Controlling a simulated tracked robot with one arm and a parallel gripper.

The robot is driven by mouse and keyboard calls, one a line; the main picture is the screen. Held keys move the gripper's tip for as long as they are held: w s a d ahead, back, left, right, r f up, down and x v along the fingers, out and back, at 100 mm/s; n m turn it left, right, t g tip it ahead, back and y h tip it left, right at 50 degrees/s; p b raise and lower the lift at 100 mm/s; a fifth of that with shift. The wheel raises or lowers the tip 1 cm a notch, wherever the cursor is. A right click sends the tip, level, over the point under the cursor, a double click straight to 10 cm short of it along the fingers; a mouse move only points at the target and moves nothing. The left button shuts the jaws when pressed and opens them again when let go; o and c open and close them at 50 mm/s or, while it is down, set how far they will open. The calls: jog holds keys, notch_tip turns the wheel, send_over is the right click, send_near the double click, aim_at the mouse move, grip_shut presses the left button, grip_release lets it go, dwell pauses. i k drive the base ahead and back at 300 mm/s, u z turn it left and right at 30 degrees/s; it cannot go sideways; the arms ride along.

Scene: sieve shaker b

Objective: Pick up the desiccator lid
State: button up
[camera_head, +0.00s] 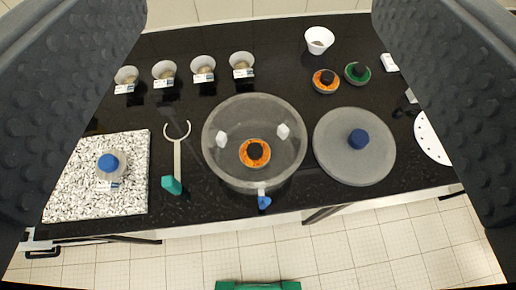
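The desiccator lid (334,160) is a flat, round grey disc with a blue knob (358,139). It lies on the black bench top, right of the desiccator bowl (216,160). The bowl is clear grey glass and open at the top, with an orange-and-black round piece (254,152) and two small white blocks inside. A blue stopcock (264,202) sticks out at its front. My gripper (250,130) is wide open, its two dark finger pads at the left and right picture edges. It is above the bench with nothing between the fingers.
Several labelled cups (203,68) stand in a row at the back left. A bottle with a blue cap (108,162) stands on a speckled slab (70,192). Tongs (177,160) lie beside the bowl. A white bowl (319,40) and orange and green pieces (357,72) sit behind the lid. A white perforated plate (431,140) lies right.

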aim_at(356, 147)
jog(key=z, duration=3.15)
jog(key=k, duration=0.7)
jog(key=u, duration=1.35)
jog(key=i, duration=1)
jog(key=u, duration=0.1)
